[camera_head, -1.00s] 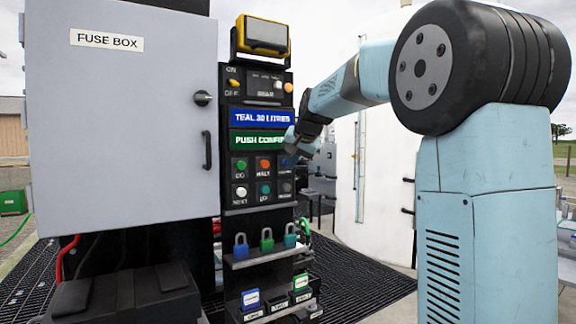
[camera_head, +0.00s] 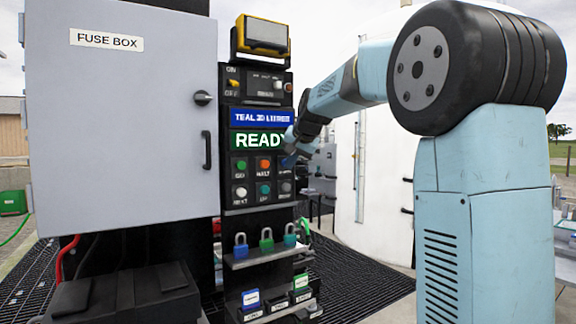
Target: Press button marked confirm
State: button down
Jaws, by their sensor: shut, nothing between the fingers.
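The control panel (camera_head: 259,205) carries two rows of coloured buttons under two display strips. The green strip (camera_head: 258,140) reads READY, and its right end is hidden by my gripper. The blue strip (camera_head: 261,117) above reads roughly TEAL 30 LITRES. In the top row are a green GO button (camera_head: 241,166) and an orange HALT button (camera_head: 264,166). The top-right button (camera_head: 286,162), bluish, is partly covered; its label is too small to read. My gripper (camera_head: 289,150) is shut and empty, right at that button; whether it touches cannot be told.
A grey fuse box (camera_head: 120,115) with a black handle stands left of the panel. A white tank (camera_head: 375,190) stands behind my arm.

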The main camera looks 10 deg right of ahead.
jog(key=shift+s+d, duration=0.25)
jog(key=shift+s, duration=0.65)
jog(key=shift+s, duration=0.1)
jog(key=s, duration=0.1)
jog(key=s+d, duration=0.1)
jog(key=s, duration=0.2)
jog(key=shift+s+d, duration=0.25)
jog(key=shift+d, duration=0.05)
dwell(0.4)
jog(key=s+f+n+g, duration=0.1)
jog(key=s+f, duration=0.5)
jog(key=s, duration=0.5)
jog(key=s+f+n+g+h, duration=0.1)
jog(key=s+f+n, duration=0.1)
jog(key=s+f, duration=0.5)
jog(key=s+f+n+g, duration=0.1)
jog(key=s+f, duration=0.5)
jog(key=s, duration=1.1)
jog(key=shift+a+f+n+h, duration=0.15)
jog(key=shift+n+h, duration=0.25)
jog(key=shift+n, duration=0.1)
